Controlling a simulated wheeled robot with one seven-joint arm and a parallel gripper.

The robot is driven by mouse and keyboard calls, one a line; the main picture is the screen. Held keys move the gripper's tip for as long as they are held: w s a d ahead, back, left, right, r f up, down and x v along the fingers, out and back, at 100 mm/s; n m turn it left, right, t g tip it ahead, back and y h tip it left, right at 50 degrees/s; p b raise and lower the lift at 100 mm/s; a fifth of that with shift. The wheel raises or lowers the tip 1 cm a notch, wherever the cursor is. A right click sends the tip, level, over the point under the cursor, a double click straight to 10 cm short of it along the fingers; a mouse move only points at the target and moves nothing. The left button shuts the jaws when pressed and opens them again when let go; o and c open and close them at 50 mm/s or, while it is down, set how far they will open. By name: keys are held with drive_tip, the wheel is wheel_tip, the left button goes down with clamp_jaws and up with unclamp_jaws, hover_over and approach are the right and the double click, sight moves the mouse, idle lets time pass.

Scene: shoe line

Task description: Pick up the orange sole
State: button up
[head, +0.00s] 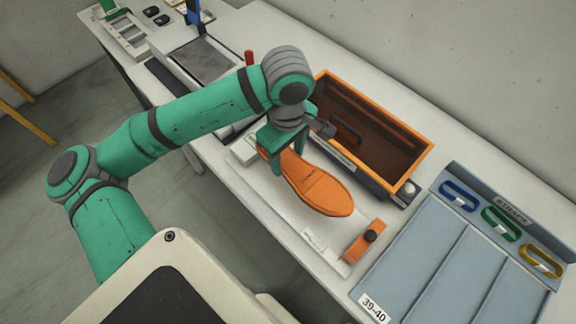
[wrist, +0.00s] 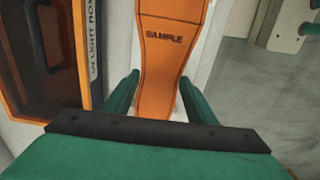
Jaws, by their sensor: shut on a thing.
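The orange sole (head: 318,188) lies over a white board beside the open orange-rimmed box in the head view. Its wide end points to the lower right and its narrow part runs under my gripper (head: 285,150). In the wrist view the sole (wrist: 171,55) shows the word SAMPLE and passes between the two green fingers of my gripper (wrist: 160,100). My gripper is shut on the sole at its narrow part. The fingertips and the sole's near end are partly hidden. I cannot tell whether the sole touches the board.
The orange-rimmed box (head: 424,160) stands just right of the sole. An orange clamp-like piece (head: 362,243) with a black knob sits near the table's front edge. A grey-blue sloped rack (head: 420,265) marked 39-40 holds blue, green and yellow loops at the right.

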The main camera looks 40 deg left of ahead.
sight(288, 160)
wheel_tip(288, 160, up, 20)
drive_tip(key=shift+f, duration=0.25)
drive_tip(key=shift+d, duration=0.1)
